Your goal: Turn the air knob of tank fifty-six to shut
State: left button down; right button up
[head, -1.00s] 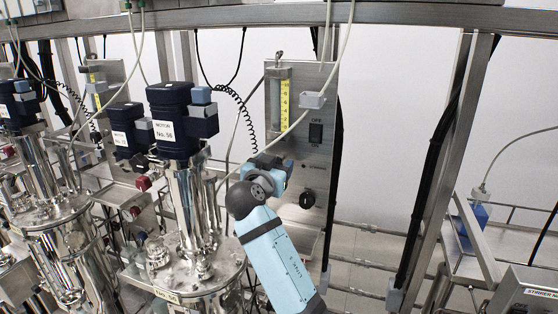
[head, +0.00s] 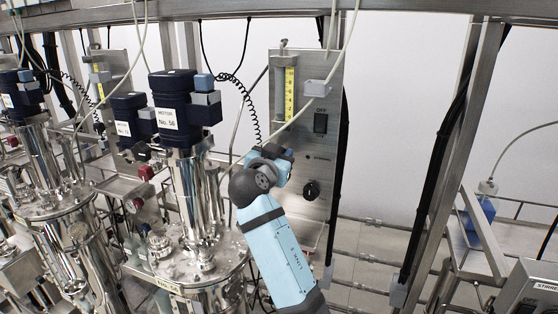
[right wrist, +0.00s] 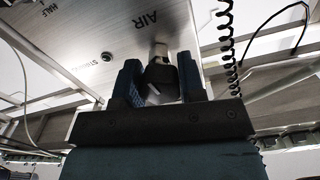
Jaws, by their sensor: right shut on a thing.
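Tank fifty-six is the steel vessel (head: 195,268) under the dark blue motor (head: 172,112) labelled No. 56. Its upright steel control panel (head: 325,150) stands to the right. My right gripper (head: 284,158) is at the panel's left side, below the flow tube, and covers the air knob in the head view. In the right wrist view, the black air knob (right wrist: 160,78) sits beside the printed word AIR, between the two fingers of my right gripper (right wrist: 161,82), which is shut on it. A pale mark shows on the knob. My left gripper is not in view.
Another black knob (head: 311,190) and a black OFF switch (head: 320,123) are on the same panel. The yellow-scaled flow tube (head: 287,92) is above my gripper. A coiled black cable (head: 247,105) hangs at the left. A slanted steel post (head: 445,150) stands to the right.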

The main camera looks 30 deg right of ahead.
jog(key=shift+f+m+b, duration=0.2)
jog(key=shift+m+b, duration=0.4)
jog(key=shift+b, duration=0.5)
jog(key=shift+r+m+b, duration=0.25)
jog(key=shift+m+b, duration=0.1)
jog(key=shift+m, duration=0.05)
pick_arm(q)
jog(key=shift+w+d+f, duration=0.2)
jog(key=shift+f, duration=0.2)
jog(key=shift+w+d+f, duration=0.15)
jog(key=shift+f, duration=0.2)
pick_arm(e)
jog(key=o, duration=0.9)
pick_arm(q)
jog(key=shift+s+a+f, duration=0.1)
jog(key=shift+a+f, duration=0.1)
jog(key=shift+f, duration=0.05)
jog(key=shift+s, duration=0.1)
pick_arm(e)
jog(key=shift+s+f, duration=0.1)
